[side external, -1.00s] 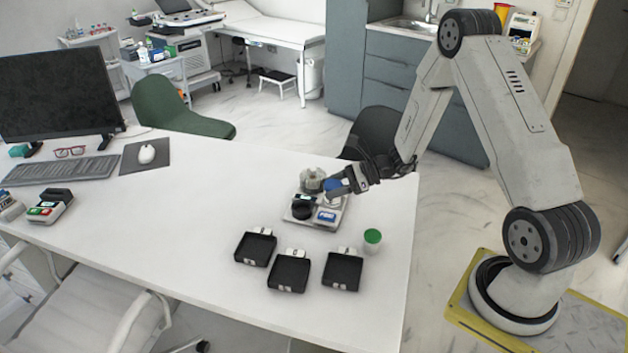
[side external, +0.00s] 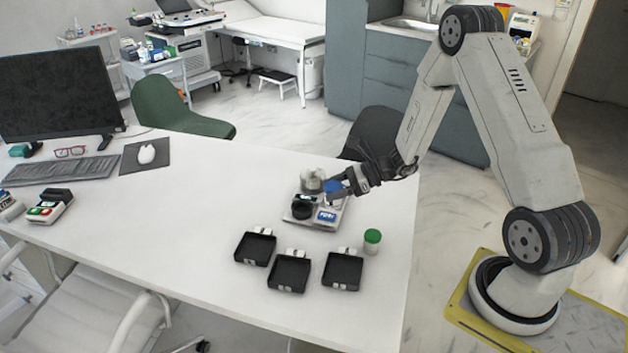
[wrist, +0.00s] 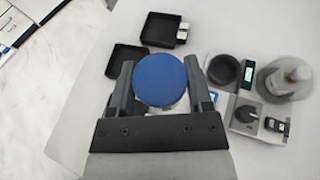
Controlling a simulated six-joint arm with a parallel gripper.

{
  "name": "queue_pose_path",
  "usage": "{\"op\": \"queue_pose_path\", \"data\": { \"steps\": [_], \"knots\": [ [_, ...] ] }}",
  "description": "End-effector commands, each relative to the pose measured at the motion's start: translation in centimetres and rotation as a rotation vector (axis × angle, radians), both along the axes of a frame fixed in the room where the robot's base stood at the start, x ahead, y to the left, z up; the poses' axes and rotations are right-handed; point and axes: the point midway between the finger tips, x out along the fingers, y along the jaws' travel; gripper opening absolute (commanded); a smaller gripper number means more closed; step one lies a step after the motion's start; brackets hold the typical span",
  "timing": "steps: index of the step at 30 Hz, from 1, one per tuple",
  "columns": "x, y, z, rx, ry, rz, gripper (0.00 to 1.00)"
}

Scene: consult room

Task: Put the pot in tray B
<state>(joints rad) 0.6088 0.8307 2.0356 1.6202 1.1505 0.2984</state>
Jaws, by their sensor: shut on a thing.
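A pot with a blue lid (wrist: 160,80) is between the two fingers of my gripper (wrist: 159,66) in the wrist view. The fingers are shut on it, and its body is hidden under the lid. In the side view the blue lid (side external: 333,185) shows at the fingertips, over the back right of a small device. Three black trays stand towards the front of the desk: a left one (side external: 246,262), a middle one (side external: 274,286) and a right one (side external: 331,284). Their white tags are too small to read, so I cannot tell which is B.
The desk's middle left is clear.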

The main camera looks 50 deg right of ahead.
Motion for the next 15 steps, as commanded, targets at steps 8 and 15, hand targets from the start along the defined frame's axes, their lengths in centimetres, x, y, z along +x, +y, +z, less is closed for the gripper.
{"op": "queue_pose_path", "data": {
  "steps": [8,15],
  "knots": [
    [0.6,4.7,-0.2,0.008,-0.005,0.028,0.00],
    [0.4,10.1,-0.5,0.007,-0.003,0.055,0.00]
  ]
}}
